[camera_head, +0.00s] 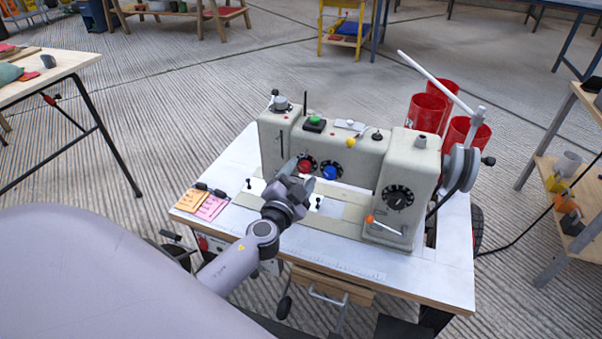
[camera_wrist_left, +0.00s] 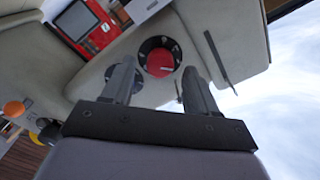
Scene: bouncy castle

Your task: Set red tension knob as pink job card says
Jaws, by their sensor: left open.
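A cream sewing machine (camera_head: 340,150) stands on a white-topped table. The red tension knob (camera_head: 304,166) sits on a black dial on its front, left of a blue knob (camera_head: 330,173). The pink job card (camera_head: 213,206) lies flat at the table's left end beside an orange card (camera_head: 191,199); its writing is too small to read. My left gripper (camera_head: 301,181) is open just in front of the red knob. In the left wrist view the red knob (camera_wrist_left: 160,61) shows between the spread fingers (camera_wrist_left: 157,78), apparently untouched. My right gripper is not in view.
A large black dial (camera_head: 397,198) and an orange-tipped lever (camera_head: 370,219) are on the machine's right column. Red cans (camera_head: 427,112) stand behind it. A handwheel (camera_head: 462,168) sticks out at right. The table's front strip (camera_head: 350,262) is clear.

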